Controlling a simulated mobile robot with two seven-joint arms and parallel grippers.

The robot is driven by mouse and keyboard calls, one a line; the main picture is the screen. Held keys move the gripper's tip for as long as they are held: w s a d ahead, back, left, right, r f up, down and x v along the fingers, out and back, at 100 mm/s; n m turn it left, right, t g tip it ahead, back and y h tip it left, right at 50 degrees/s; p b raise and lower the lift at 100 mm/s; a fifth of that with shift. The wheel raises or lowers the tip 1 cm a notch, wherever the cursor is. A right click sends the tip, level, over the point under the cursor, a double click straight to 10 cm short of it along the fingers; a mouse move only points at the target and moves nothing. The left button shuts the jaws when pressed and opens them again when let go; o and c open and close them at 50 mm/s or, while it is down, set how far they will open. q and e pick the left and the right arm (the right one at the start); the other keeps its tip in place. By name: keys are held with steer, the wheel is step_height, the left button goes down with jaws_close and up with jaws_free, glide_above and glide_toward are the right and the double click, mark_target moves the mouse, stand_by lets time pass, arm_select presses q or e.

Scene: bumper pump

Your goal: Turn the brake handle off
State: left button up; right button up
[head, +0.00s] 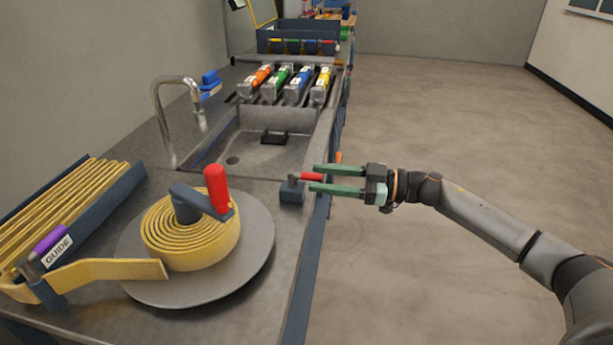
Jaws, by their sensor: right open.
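The small brake handle with a red grip (309,177) sticks out to the right from a dark blue block (291,191) at the right edge of the counter. My right gripper (313,178) comes in from the right with its two green fingers apart. The red grip lies between the fingertips, one finger on the far side and one on the near side; I cannot tell whether either touches it. A turntable disc (257,262) with a coiled yellow strap (185,240) and a red crank handle (217,188) stands left of the block. My left gripper is not in view.
A sink (270,152) with a metal faucet (165,120) lies behind the block. A row of coloured cylinders (284,82) sits beyond it. A strap rack (125,190) and purple-handled guide (50,240) are at left. Open floor (440,130) lies to the right.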

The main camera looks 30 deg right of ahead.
mark_target(307, 176)
steer(key=shift+x, duration=1.95)
jaws_close()
steer(key=shift+r, duration=0.1)
